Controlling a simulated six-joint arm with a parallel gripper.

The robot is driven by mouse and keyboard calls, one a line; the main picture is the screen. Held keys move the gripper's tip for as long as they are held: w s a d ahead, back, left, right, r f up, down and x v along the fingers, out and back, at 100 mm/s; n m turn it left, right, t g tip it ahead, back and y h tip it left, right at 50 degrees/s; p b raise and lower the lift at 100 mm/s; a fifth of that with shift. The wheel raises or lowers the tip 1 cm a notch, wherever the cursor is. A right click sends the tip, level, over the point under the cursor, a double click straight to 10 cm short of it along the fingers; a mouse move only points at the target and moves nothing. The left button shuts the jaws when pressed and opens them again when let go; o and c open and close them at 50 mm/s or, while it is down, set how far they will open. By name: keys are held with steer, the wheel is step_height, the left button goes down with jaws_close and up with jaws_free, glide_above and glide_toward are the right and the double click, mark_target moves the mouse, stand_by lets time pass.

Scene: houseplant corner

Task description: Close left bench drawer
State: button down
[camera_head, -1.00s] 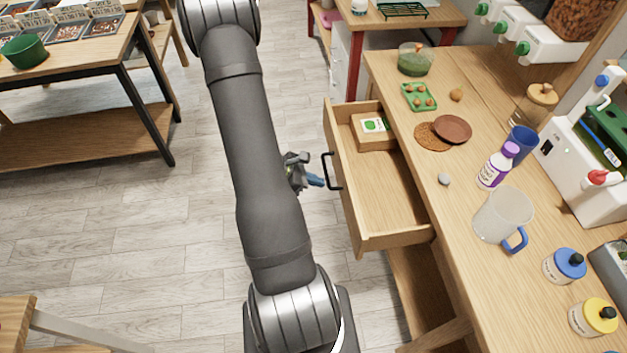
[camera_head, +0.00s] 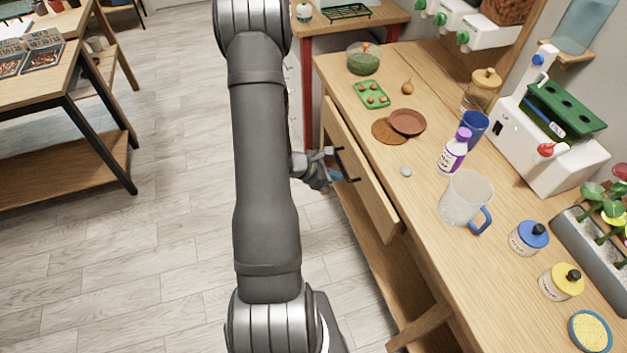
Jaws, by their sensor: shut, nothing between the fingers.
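The bench drawer (camera_head: 362,178) is a light wooden drawer under the bench top. Its front sits close to the bench edge, and its inside no longer shows. A dark bar handle (camera_head: 346,165) is on its front. My gripper (camera_head: 332,175) is at the handle, against or very near the drawer front; exact contact is hard to tell. Its fingers are shut with nothing seen held. My arm hides part of the floor left of the drawer.
The wooden bench (camera_head: 420,185) carries a clear jug (camera_head: 465,198), a purple-capped bottle (camera_head: 453,152), terracotta saucers (camera_head: 407,121) and a green tray (camera_head: 371,94). A lower shelf (camera_head: 362,245) runs under the drawer. Open floor (camera_head: 170,230) lies left of my arm.

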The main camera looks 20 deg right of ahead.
mark_target(356, 173)
steer(key=d, duration=0.4)
steer(key=shift+d, duration=0.2)
steer(key=shift+d+r, duration=0.1)
steer(key=shift+r, duration=0.05)
steer(key=a+r, duration=0.5)
steer(key=a, duration=0.7)
steer(key=shift+a+r, duration=0.2)
steer(key=shift+d+f, duration=0.1)
